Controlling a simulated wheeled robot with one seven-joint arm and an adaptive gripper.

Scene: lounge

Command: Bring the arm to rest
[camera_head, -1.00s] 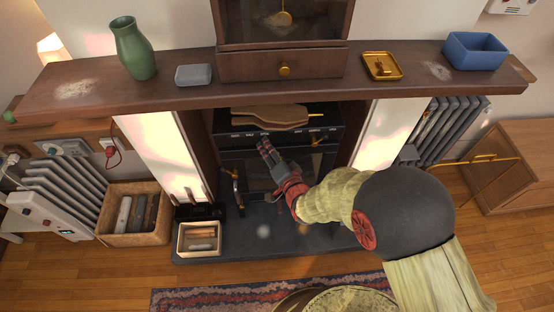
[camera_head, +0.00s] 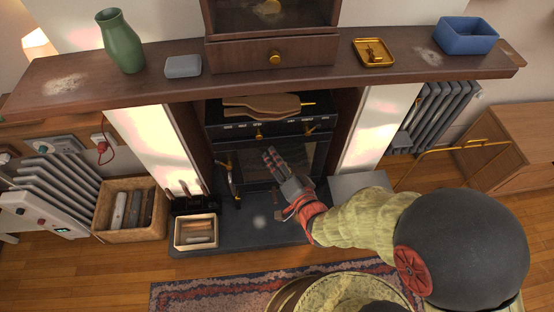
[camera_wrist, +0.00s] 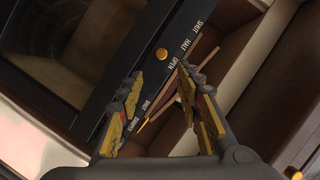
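My gripper (camera_head: 270,154) is in front of the dark stove (camera_head: 262,128) under the mantel, with its red-and-grey fingers pointing up and left. In the wrist view my gripper (camera_wrist: 158,84) has its two yellow-and-dark fingers spread apart, with nothing held between them. Beyond them is the stove front, with a brass knob (camera_wrist: 161,54) and white lettering including SHUT, HALF, OPEN and DAMPER. My arm reaches in from the lower right. Wooden bellows (camera_head: 262,104) lie on the stove top above my gripper.
The wooden mantel (camera_head: 330,85) carries a green vase (camera_head: 122,42), a grey box (camera_head: 183,66), a brass tray (camera_head: 373,53) and a blue bin (camera_head: 467,36). A brass rail (camera_head: 450,152) is at right.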

